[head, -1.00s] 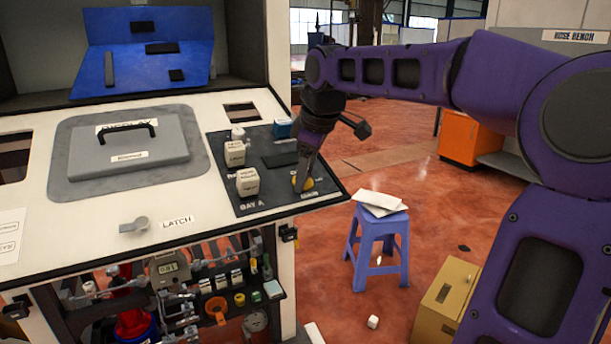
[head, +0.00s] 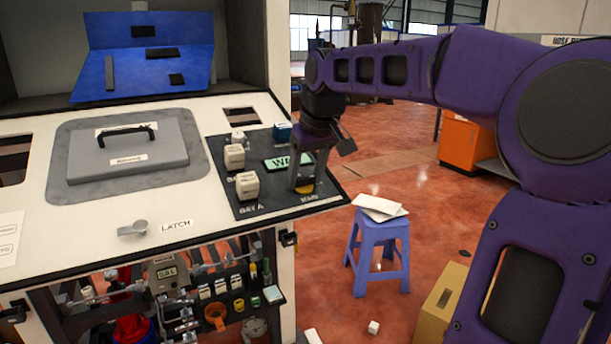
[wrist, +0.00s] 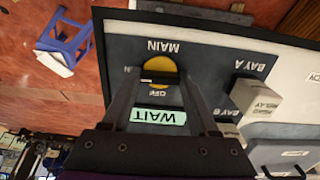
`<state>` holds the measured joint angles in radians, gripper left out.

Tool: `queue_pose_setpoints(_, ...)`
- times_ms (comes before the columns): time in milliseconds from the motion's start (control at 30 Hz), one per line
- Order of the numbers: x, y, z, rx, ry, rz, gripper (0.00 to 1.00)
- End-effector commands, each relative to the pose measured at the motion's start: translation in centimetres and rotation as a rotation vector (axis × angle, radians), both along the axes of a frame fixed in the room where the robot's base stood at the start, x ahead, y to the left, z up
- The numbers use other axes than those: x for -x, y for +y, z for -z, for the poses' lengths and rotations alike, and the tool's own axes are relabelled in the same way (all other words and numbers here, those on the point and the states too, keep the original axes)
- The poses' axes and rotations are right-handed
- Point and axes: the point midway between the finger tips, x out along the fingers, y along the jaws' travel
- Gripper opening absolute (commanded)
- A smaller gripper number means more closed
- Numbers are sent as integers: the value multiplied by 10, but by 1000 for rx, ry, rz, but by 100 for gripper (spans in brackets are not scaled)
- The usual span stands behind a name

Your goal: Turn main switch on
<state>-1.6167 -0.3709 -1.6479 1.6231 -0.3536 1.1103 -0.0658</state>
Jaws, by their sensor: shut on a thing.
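The main switch is a round yellow knob (wrist: 160,66) on the dark control panel (head: 240,206), between the labels MAIN and OFF in the wrist view. It also shows as a yellow edge (head: 305,190) under my gripper in the head view. My gripper (wrist: 158,78) points down at the panel, its two fingers on either side of the knob's grip, shut on it. The fingers hide part of the knob. The small display (wrist: 159,116) beside it is lit green and reads WAIT; the head view shows it partly covered (head: 283,162).
Two white blocks, the upper one (head: 234,157) and the BAY A one (head: 247,186), stand on the panel left of my gripper. A blue part (head: 282,131) sits at its back edge. A grey lidded cover (head: 128,160) lies further left. A blue stool (head: 377,240) stands right.

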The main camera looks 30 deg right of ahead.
Motion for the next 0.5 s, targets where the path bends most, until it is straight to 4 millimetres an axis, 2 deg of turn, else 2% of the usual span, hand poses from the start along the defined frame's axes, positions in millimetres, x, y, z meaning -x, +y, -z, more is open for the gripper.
queue_pose_setpoints(500, 0, 0, 0, -14, 0, 35, 4)
